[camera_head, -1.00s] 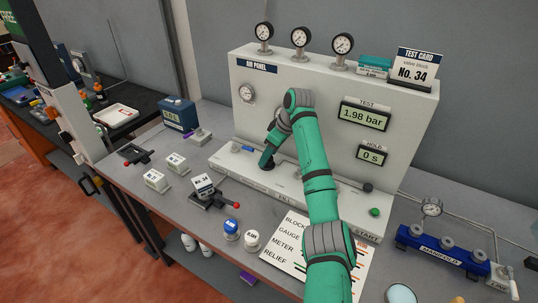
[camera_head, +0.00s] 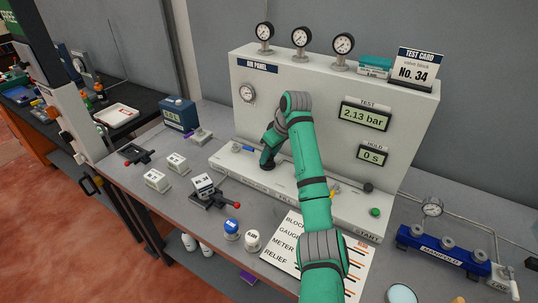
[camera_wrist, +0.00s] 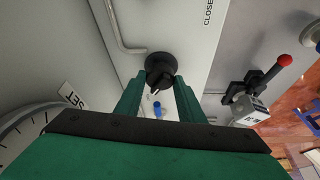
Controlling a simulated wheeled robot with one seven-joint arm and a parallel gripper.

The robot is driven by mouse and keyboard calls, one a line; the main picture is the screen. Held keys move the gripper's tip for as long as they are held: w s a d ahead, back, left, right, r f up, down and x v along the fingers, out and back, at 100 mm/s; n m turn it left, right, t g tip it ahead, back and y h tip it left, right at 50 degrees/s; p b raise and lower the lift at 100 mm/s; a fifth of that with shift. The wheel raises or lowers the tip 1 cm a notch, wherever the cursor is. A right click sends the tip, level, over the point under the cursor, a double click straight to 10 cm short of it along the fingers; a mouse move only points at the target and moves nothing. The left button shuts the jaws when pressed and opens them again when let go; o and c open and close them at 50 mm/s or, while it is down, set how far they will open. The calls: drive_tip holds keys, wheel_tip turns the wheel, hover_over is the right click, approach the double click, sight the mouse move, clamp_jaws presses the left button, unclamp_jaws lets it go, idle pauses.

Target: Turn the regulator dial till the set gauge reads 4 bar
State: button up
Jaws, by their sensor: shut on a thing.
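The regulator dial (camera_wrist: 160,66) is a black knob on the ledge of the white air panel (camera_head: 300,88). My gripper (camera_wrist: 160,84) is shut on it, its two green fingers on either side of the knob. In the head view my gripper (camera_head: 267,160) points down at the left part of the ledge and mostly hides the dial. A round gauge (camera_head: 247,93) sits on the panel face at the left; its needle is too small to read. A large part of a gauge face (camera_wrist: 25,135) shows at the wrist view's lower left, its needle unclear. The TEST display (camera_head: 363,116) reads 2.13 bar.
The HOLD display (camera_head: 373,155) reads 0 s. A blue lever (camera_head: 243,149) lies left of the gripper on the ledge. A green START button (camera_head: 375,211) is at the right. A clamp with a red-tipped handle (camera_head: 215,198) and small blocks stand on the bench in front.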

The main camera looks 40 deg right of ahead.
drive_tip(key=m, duration=0.1)
drive_tip(key=m+h, duration=0.1)
drive_tip(key=shift+w+a+m, duration=0.15)
drive_tip(key=shift+a+m, duration=0.15)
drive_tip(key=m+h, duration=0.1)
drive_tip(key=m, duration=0.2)
drive_tip(key=shift+m+h, duration=0.3)
drive_tip(key=shift+m, duration=0.1)
drive_tip(key=shift+a+m+g+h, duration=0.1)
drive_tip(key=shift+m+g+h, duration=0.25)
drive_tip(key=shift+m, duration=0.8)
drive_tip(key=shift+a+m+g+h, duration=0.1)
drive_tip(key=shift+m+g+h, duration=0.2)
drive_tip(key=shift+m, duration=0.85)
drive_tip(key=o, duration=1)
drive_tip(key=shift+d, duration=0.1)
drive_tip(key=shift+r, duration=0.1)
